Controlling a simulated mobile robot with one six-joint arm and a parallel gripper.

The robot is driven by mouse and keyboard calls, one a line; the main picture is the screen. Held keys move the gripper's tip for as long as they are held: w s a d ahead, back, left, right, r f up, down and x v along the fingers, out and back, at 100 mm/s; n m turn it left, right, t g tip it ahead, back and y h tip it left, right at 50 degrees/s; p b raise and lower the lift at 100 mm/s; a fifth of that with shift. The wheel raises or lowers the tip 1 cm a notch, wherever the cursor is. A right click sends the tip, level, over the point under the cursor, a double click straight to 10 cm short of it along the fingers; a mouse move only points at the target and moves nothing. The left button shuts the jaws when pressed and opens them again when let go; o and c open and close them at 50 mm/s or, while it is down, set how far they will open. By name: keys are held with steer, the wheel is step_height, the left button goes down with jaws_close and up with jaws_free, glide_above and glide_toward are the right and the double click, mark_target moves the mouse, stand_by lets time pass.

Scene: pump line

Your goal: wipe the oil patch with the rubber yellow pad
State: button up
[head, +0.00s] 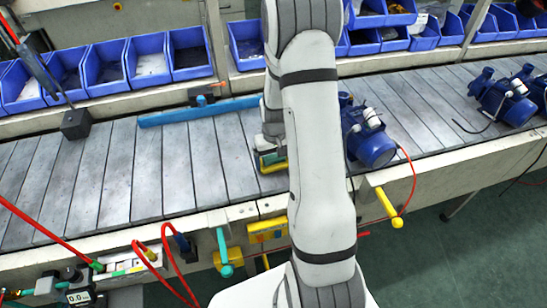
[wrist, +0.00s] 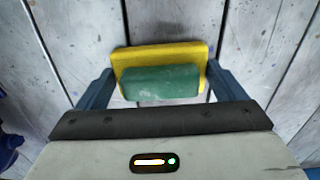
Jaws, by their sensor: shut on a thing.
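The yellow pad (wrist: 160,54) has a green block (wrist: 160,84) on it. My gripper (wrist: 160,80) is shut on it, with a blue finger at each end. In the head view the pad (head: 273,167) shows beside my arm, over or on the grey slatted line (head: 195,160), close to its front edge. I cannot tell whether the pad touches the slats. I cannot make out a clear oil patch. Only small dark specks and smudges show on the slats, and my arm and the pad hide part of the surface.
A blue pump (head: 368,135) stands just right of my arm, with more pumps (head: 505,95) at the far right. A turquoise bar (head: 195,111) lies along the back. Blue bins (head: 105,66) line the rear shelf. Red hoses (head: 165,262) hang at the front left. The left slats are mostly clear.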

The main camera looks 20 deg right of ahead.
mark_target(266, 158)
steer(key=shift+w+a, duration=0.15)
steer(key=shift+a, duration=1.1)
steer(key=shift+w+a+r, duration=0.1)
steer(key=shift+r, duration=0.25)
steer(key=shift+r+p, duration=2.15)
steer(key=shift+r, duration=1.55)
steer(key=shift+f, duration=0.1)
